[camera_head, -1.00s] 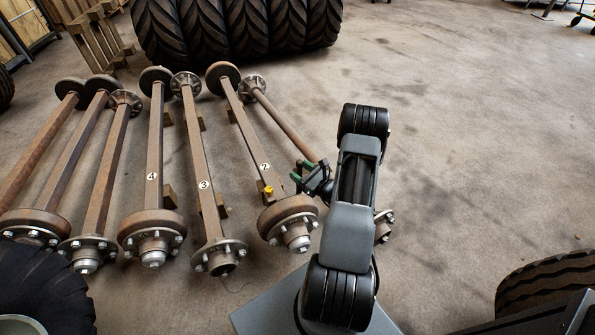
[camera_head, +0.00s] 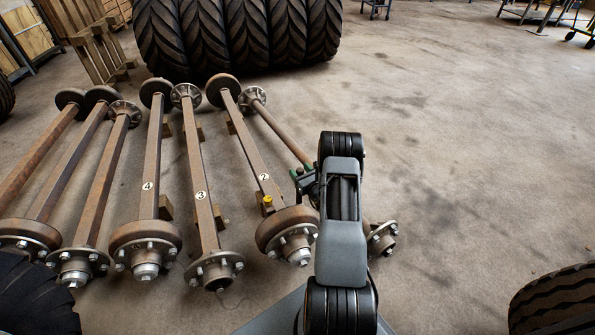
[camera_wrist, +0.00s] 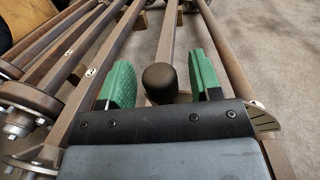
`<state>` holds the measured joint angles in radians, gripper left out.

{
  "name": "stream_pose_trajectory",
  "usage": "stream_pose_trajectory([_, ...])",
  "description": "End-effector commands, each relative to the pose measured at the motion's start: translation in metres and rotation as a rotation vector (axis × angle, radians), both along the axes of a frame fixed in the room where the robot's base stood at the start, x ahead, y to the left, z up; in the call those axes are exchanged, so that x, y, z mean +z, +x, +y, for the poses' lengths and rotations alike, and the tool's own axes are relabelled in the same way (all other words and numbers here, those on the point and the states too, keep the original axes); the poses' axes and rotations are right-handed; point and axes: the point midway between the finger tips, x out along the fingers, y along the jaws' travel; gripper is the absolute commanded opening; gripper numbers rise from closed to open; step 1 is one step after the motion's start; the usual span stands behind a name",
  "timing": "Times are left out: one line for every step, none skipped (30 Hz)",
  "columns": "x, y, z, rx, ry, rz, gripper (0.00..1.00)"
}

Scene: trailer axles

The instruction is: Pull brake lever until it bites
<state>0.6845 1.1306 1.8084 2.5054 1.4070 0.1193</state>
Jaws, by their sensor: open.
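In the wrist view a dark rounded knob (camera_wrist: 160,82) shows between the green fingers of my gripper (camera_wrist: 161,72); it looks like the end of the brake lever. The fingers stand apart on either side of it, with a gap on both sides. Whether the knob is fully between the pads in depth I cannot tell. The lever's shaft is hidden. In the head view my gripper (camera_head: 301,178) is beside the axle marked 2 (camera_head: 252,150), near its drum end, partly covered by my arm. The lever cannot be made out there.
A small yellow part (camera_head: 267,201) sits on axle 2. Axles 3 (camera_head: 197,165) and 4 (camera_head: 152,165) lie to its left, and a thinner axle (camera_head: 284,135) to its right. Large tyres (camera_head: 245,35) stand behind. The floor (camera_head: 470,150) at right is mostly clear.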

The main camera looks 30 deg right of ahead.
Motion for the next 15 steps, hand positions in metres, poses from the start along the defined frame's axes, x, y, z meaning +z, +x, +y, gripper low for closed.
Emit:
stream_pose_trajectory([-0.001,0.006,0.000,0.002,-0.001,-0.001,0.58])
stream_pose_trajectory([-0.001,0.008,0.000,0.002,0.000,-0.002,0.58])
stream_pose_trajectory([-0.001,0.011,0.000,0.002,0.000,-0.001,0.58])
stream_pose_trajectory([-0.001,0.013,0.000,0.001,0.000,0.000,0.58])
stream_pose_trajectory([-0.001,0.015,-0.001,0.001,0.000,0.000,0.58])
stream_pose_trajectory([0.000,0.017,-0.001,0.001,0.000,-0.001,0.58])
stream_pose_trajectory([0.000,0.018,-0.001,0.000,0.000,-0.001,0.58])
stream_pose_trajectory([0.000,0.019,-0.001,0.000,0.000,-0.001,0.58])
stream_pose_trajectory([0.000,0.020,-0.001,0.000,0.000,-0.001,0.58])
stream_pose_trajectory([0.000,0.020,-0.001,0.000,0.000,-0.001,0.58])
stream_pose_trajectory([0.000,0.020,-0.001,0.000,0.001,0.000,0.58])
stream_pose_trajectory([0.000,0.020,-0.001,0.000,0.001,0.000,0.58])
stream_pose_trajectory([0.000,0.020,-0.001,0.000,0.001,0.000,0.58])
stream_pose_trajectory([0.000,0.020,-0.001,0.000,0.001,0.000,0.58])
stream_pose_trajectory([0.000,0.020,-0.001,0.001,0.001,0.000,0.58])
